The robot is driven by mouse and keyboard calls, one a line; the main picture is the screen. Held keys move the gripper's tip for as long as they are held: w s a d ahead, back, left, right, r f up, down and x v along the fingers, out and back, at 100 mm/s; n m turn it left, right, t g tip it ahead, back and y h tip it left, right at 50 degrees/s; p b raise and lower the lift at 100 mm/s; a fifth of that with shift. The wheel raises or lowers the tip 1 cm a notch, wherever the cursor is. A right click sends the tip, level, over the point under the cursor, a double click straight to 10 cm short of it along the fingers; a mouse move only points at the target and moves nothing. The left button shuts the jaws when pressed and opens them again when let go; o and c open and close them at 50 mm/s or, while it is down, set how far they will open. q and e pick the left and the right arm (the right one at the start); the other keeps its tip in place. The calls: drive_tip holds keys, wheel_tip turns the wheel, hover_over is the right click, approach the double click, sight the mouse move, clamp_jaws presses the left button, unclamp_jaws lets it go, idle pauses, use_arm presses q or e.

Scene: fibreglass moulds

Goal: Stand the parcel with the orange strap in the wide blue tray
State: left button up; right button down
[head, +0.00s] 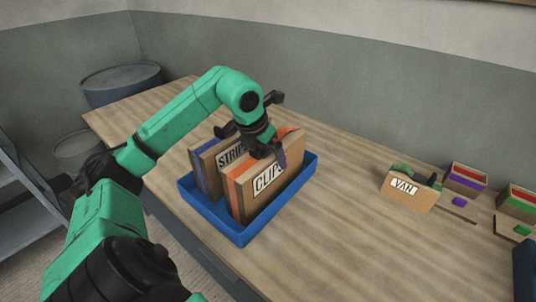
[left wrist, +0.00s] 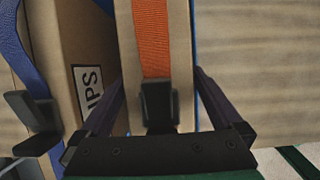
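The parcel with the orange strap (head: 262,187), labelled "CLIP…", stands upright in the wide blue tray (head: 243,238). A parcel with a blue strap (head: 206,175), labelled "STRIP…", stands beside it on the left. My left gripper (head: 272,150) is over the top of the orange-strap parcel, one finger in front of its labelled face. In the left wrist view, the open fingers (left wrist: 160,85) straddle the parcel (left wrist: 182,40), with slight gaps at its sides. Its orange strap and black buckle lie between them. My right gripper is not in view.
A parcel marked "VAN" (head: 404,193) with a green strap stands on the table to the right. Small open boxes (head: 462,182) and small coloured blocks lie near the wall. A dark blue thing shows at the right edge. The table (head: 345,235) between is clear.

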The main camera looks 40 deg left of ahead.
use_arm(q)
drive_tip(key=shift+r, duration=0.1)
drive_tip(key=shift+s+r, duration=0.1)
drive_tip(key=shift+r, duration=0.25)
drive_tip(key=p+v, duration=0.1)
drive_tip(key=v, duration=1)
drive_tip(key=shift+s+r, duration=0.15)
drive_tip(key=shift+s, duration=0.05)
